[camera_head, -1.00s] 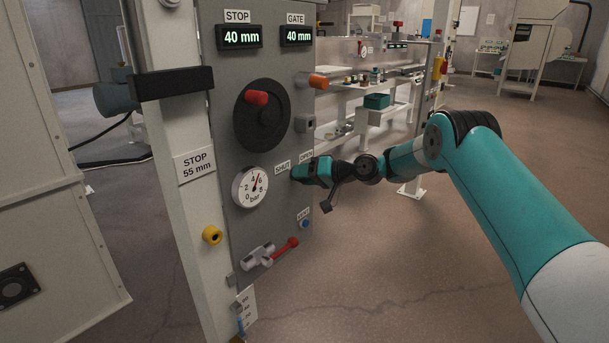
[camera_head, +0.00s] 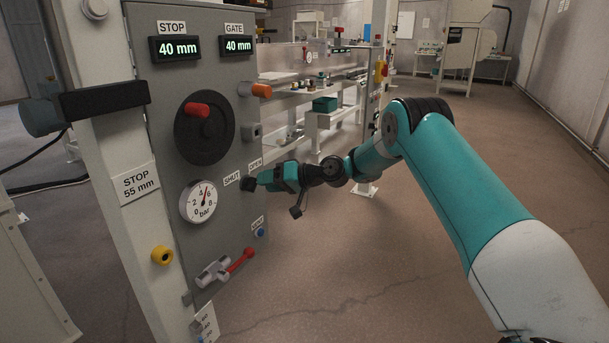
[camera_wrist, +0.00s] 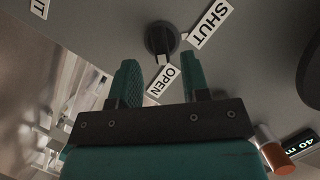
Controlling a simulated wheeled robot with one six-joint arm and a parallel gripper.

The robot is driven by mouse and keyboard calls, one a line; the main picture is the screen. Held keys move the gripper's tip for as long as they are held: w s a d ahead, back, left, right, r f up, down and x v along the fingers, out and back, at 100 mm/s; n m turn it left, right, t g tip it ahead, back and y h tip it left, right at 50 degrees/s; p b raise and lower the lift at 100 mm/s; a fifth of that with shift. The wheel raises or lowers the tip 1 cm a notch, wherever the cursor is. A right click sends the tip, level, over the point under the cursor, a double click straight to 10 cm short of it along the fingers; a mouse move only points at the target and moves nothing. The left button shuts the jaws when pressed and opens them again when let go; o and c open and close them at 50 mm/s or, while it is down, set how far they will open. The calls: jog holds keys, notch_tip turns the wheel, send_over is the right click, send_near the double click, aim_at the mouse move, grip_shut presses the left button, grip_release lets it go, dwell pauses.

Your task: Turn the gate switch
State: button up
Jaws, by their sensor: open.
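The gate switch (camera_head: 248,184) is a small black knob on the grey panel, between the SHUT label (camera_head: 232,179) and the OPEN label (camera_head: 255,164). In the wrist view the switch (camera_wrist: 161,38) lies just beyond the fingertips, and the pale end of its grip is near the OPEN label (camera_wrist: 162,81). My gripper (camera_head: 264,181) is just to the right of the switch, in front of the panel. In the wrist view my gripper (camera_wrist: 160,66) is open and empty, with a teal finger on either side. The switch appears clear of the fingers.
The panel (camera_head: 180,120) also carries a black handwheel (camera_head: 205,128), a pressure gauge (camera_head: 199,202), an orange knob (camera_head: 261,90), a red lever (camera_head: 241,260) and a blue RESET button (camera_head: 260,232). The STOP and GATE displays read 40 mm. Open floor lies right of the panel.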

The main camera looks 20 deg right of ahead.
jog(key=p+v, duration=0.1)
jog(key=v, duration=1.2)
jog(key=s+a+r+n+g+h, duration=0.1)
jog(key=s+a+r+n+g, duration=0.2)
jog(key=s+a, duration=0.45)
jog(key=s+a+r+n+g+h, duration=0.1)
jog(key=s+a+r+g+h, duration=0.15)
jog(key=s+a+r, duration=0.5)
jog(key=s+a+f+n+g+h, duration=0.1)
jog(key=s+g+h, duration=0.1)
jog(key=s, duration=1.1)
jog(key=s+a+f+n+g+h, duration=0.1)
jog(key=s+a+g+h, duration=0.1)
jog(key=s, duration=1)
notch_tip(320, 180, up, 23)
jog(key=p, duration=2.3)
jog(key=shift+w, duration=0.25)
